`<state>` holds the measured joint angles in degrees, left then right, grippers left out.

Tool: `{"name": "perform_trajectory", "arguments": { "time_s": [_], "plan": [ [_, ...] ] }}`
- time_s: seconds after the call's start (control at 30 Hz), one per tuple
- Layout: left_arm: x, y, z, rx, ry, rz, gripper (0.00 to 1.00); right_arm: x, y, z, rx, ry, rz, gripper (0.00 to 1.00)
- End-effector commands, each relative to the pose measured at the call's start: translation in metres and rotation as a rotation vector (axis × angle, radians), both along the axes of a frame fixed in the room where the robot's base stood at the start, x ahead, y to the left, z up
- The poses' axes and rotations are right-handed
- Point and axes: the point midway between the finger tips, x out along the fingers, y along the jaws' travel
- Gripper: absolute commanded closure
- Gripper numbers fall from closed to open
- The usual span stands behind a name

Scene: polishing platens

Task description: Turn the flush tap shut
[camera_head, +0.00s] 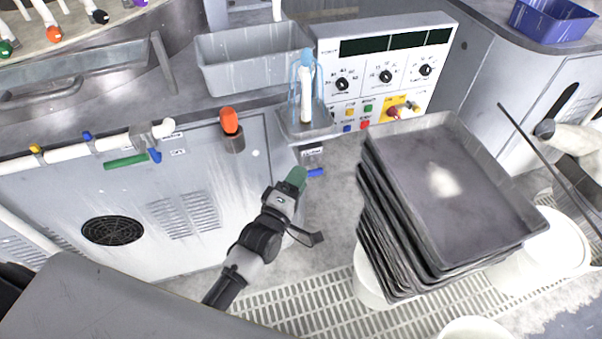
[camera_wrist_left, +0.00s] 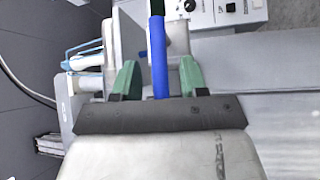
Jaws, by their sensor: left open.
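A tap with a blue lever handle (camera_head: 315,172) sits under a small label on the cabinet front, below the narrow grey basin; I take it as the flush tap. My left gripper (camera_head: 297,178), with green fingertips, is just left of this handle in the head view. In the left wrist view, the blue handle (camera_wrist_left: 159,62) runs lengthwise between the two green fingers of the left gripper (camera_wrist_left: 159,80). The fingers stand apart, with a gap on each side of the handle. The tap's body is mostly hidden. My right gripper is not seen.
A stack of grey trays (camera_head: 440,185) stands close to the right. A white pipe (camera_head: 75,152) with several coloured handles runs along the cabinet at the left. An orange-topped holder (camera_head: 230,122) and a control panel (camera_head: 385,75) are above. The grated floor below is open.

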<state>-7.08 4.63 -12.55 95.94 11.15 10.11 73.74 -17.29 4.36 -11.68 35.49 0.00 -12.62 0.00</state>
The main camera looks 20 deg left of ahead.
Motion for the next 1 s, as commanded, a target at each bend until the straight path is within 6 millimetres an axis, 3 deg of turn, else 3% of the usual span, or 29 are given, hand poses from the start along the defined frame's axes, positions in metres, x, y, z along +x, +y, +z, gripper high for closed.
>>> {"name": "perform_trajectory", "arguments": {
  "time_s": [0.13,0.43,0.47,0.73,1.0],
  "plan": [
    [0.0120,-0.0024,0.0017,0.000,0.000,0.000,0.57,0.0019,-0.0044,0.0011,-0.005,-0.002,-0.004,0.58],
    [0.0144,-0.0030,0.0016,0.000,0.001,-0.001,0.57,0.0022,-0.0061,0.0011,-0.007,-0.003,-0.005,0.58],
    [0.0144,-0.0030,0.0016,0.000,0.001,-0.001,0.58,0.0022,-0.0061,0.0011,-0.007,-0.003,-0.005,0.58],
    [0.0142,-0.0029,0.0015,0.000,0.002,0.000,1.00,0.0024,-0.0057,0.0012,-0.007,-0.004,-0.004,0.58],
    [0.0141,-0.0020,0.0008,-0.001,0.001,0.000,1.00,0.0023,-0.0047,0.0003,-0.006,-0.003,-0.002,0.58]
  ]
}}
